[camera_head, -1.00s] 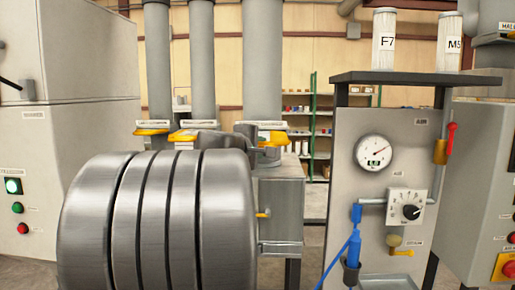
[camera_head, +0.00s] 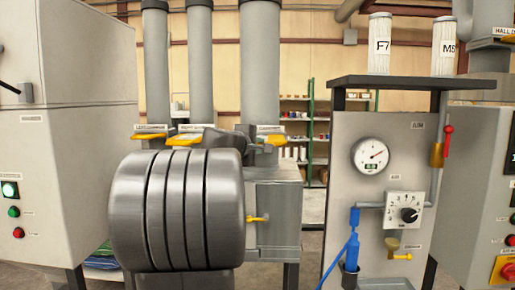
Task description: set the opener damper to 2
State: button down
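Three grey vertical pipes stand behind my arm, with yellow damper handles at their bases: left (camera_head: 150,136), middle (camera_head: 186,138) and right (camera_head: 273,139). Small labels sit above the handles, too small to read, so I cannot tell which is the opener damper or its setting. The ribbed metal cylinder in front appears to be part of my arm and covers the area below the left and middle handles. Dark grey parts that seem to belong to my gripper (camera_head: 252,145) show above it, near the right handle. The fingertips cannot be made out, and contact is unclear.
A grey metal box (camera_head: 276,215) with a small yellow lever stands under the right pipe. A panel (camera_head: 340,135) with gauge, dial and blue nozzle stands to the right. A grey cabinet (camera_head: 75,140) with buttons stands at left. Shelves are behind.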

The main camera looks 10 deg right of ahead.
jog(key=shift+w+f, duration=0.1)
jog(key=shift+f, duration=0.45)
jog(key=c, duration=1.5)
grip_release()
jog(key=shift+w, duration=0.1)
jog(key=shift+r, duration=0.25)
jog(key=b+v, duration=0.2)
jog(key=v, duration=1.1)
jog(key=shift+s+a, duration=0.25)
jog(key=shift+s, duration=0.05)
jog(key=shift+r, duration=0.1)
